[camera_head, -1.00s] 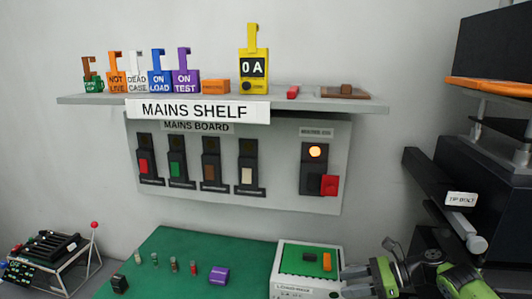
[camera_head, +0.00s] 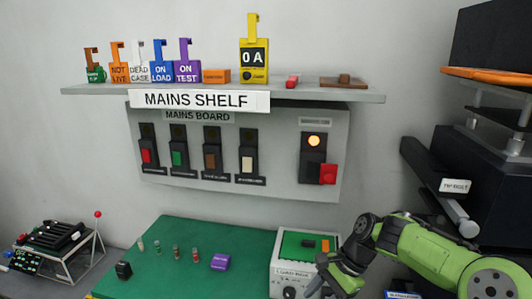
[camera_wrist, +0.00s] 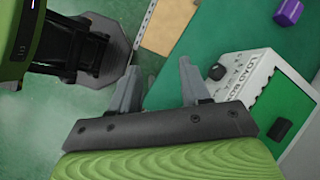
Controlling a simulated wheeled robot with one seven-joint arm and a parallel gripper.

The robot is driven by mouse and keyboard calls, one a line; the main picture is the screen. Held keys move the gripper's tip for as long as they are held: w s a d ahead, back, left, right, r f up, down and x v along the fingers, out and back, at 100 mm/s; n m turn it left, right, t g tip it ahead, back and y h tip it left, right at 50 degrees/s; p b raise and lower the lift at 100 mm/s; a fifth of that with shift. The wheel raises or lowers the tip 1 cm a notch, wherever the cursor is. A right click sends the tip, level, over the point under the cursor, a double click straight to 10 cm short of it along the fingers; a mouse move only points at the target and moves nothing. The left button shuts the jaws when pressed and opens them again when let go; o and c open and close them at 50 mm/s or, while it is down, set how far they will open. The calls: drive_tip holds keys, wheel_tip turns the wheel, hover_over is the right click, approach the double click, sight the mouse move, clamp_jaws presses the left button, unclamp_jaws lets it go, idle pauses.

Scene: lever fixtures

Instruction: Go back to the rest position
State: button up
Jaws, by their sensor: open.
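My gripper (camera_head: 318,284) is at the lower right of the head view, in front of the load box (camera_head: 276,272), with my green arm bent above and to the right of it. In the wrist view my gripper (camera_wrist: 160,70) shows two grey fingers spread apart with nothing between them. The white load box (camera_wrist: 228,75) with its green top lies to the right of the fingers there. I cannot tell the exact gap between gripper and box.
The green bench mat (camera_head: 180,245) holds several small pegs and a purple block (camera_head: 220,262). The mains shelf (camera_head: 330,95) and mains board (camera_head: 290,170) are on the wall behind. A dark fixture with a zip bolt label (camera_head: 455,186) stands at the right.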

drive_tip(key=s+d+r+n+t+h, duration=0.1)
drive_tip(key=s+r+n+t+h, duration=0.2)
drive_tip(key=s, duration=0.9)
drive_tip(key=s+d+r+n+t+h, duration=0.1)
drive_tip(key=s+r+n+t+h, duration=0.1)
drive_tip(key=s+r+n, duration=0.5)
drive_tip(key=s+n+t, duration=0.1)
drive_tip(key=s, duration=0.4)
drive_tip(key=shift+d+n+t+h, duration=0.3)
drive_tip(key=shift+d+t+h, duration=0.05)
drive_tip(key=shift+t+h, duration=0.05)
drive_tip(key=shift+s+r, duration=0.1)
drive_tip(key=shift+s, duration=0.05)
